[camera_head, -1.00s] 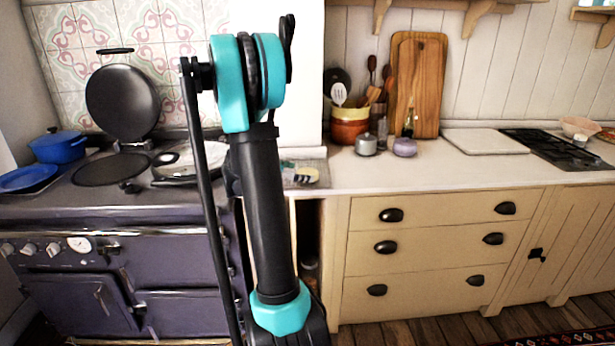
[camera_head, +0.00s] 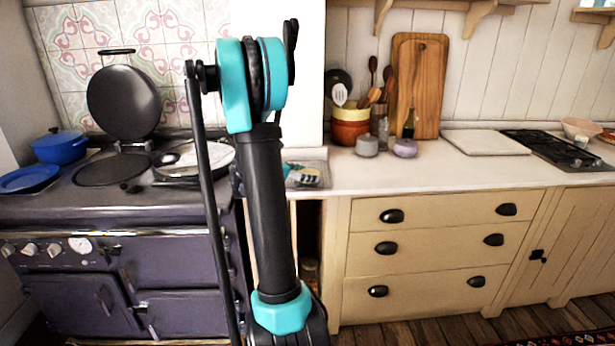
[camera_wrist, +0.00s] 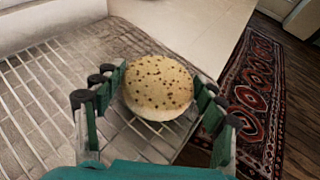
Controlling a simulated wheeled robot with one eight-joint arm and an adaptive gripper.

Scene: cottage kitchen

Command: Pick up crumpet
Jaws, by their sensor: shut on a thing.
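The crumpet (camera_wrist: 158,86) is round, pale and dotted with dark holes. In the wrist view it sits between the green fingers of my gripper (camera_wrist: 160,92), which are shut on it from both sides. A wire rack (camera_wrist: 40,100) lies below it; I cannot tell whether the crumpet still touches the rack. In the head view my arm stands in front of the gap between stove and counter. The gripper there is mostly hidden behind the arm, and I cannot make out the crumpet.
The dark stove (camera_head: 110,250) is at left, with a blue pot (camera_head: 60,147) and a blue plate (camera_head: 28,178). The pale counter (camera_head: 440,175) at right bears small jars and a board (camera_head: 484,142). A patterned rug (camera_wrist: 245,100) lies on the floor.

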